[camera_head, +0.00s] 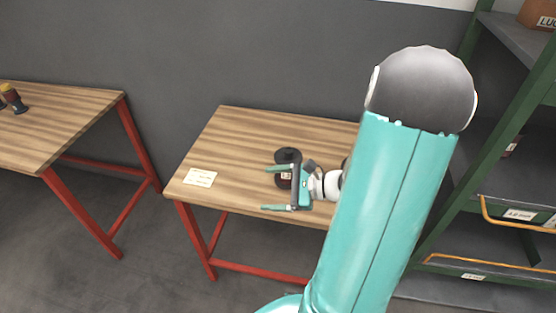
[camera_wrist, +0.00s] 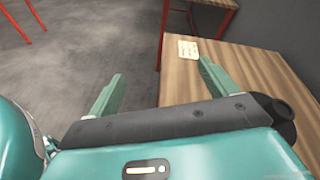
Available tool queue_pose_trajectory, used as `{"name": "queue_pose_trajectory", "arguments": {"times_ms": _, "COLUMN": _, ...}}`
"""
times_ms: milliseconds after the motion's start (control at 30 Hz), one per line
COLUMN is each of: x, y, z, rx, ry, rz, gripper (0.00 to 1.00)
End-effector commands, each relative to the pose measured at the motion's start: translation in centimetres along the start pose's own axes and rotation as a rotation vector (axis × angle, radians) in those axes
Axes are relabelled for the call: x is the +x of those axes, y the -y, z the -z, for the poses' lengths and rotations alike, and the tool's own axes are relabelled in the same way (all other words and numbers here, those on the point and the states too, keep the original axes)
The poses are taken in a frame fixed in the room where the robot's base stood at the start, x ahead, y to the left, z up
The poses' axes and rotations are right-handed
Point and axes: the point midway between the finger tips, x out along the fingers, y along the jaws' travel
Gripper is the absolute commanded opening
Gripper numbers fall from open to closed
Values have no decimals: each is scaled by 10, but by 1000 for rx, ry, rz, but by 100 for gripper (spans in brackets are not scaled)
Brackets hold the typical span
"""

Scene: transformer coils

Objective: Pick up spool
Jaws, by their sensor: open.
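A black spool (camera_head: 288,156) stands on the wooden table, partly hidden behind my gripper in the head view. In the wrist view a dark rounded shape, which looks like the spool (camera_wrist: 285,120), shows at the right, mostly hidden by the gripper body. My gripper (camera_head: 266,188) is open, with its two green fingers spread and pointing left, near the table's front edge. In the wrist view nothing is between the fingers (camera_wrist: 162,68). The spool is beside the gripper's far finger, and I cannot tell whether they touch.
The wooden table (camera_head: 245,135) with red legs carries a white label card (camera_head: 200,177) at its left. A second table (camera_head: 60,110) at the left holds a small dark and yellow object (camera_head: 12,98). A green shelf rack (camera_head: 480,165) stands at the right. A grey wall is behind.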

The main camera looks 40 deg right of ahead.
Motion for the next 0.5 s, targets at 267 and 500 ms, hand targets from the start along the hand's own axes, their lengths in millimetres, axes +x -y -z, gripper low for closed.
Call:
{"name": "queue_pose_trajectory", "arguments": {"times_ms": 267, "x": -85, "y": 43, "z": 89, "rx": 358, "ry": 134, "rz": 531, "gripper": 85}}
{"name": "queue_pose_trajectory", "arguments": {"times_ms": 500, "x": -100, "y": 54, "z": 110, "rx": 423, "ry": 164, "rz": 656, "gripper": 85}}
